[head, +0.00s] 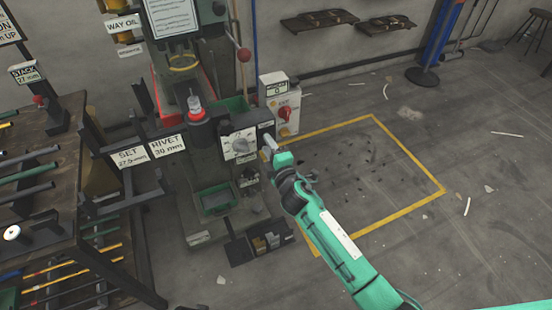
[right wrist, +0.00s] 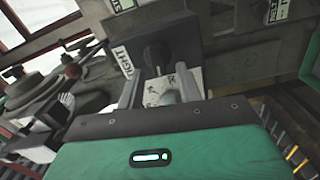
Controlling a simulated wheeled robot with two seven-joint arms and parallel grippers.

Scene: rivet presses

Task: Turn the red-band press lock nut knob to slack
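The press (head: 215,60) stands left of centre in the head view, with red edging on its column and a red ring at its spindle. The lock nut knob (head: 240,145) is small on a pale plate at the press's front. In the right wrist view the dark knob (right wrist: 157,55) sits on a grey block, with a white "TIGHT" label (right wrist: 122,62) to its left. My right gripper (head: 267,149) is just right of the knob plate. In the right wrist view its fingers (right wrist: 158,90) are apart, with the knob beyond their tips. My left gripper is out of view.
A control box (head: 283,105) with a red switch stands right of the press. A rack of bars and tools (head: 70,200) stands at the left. The yellow-marked floor (head: 375,165) at the right is free of large objects.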

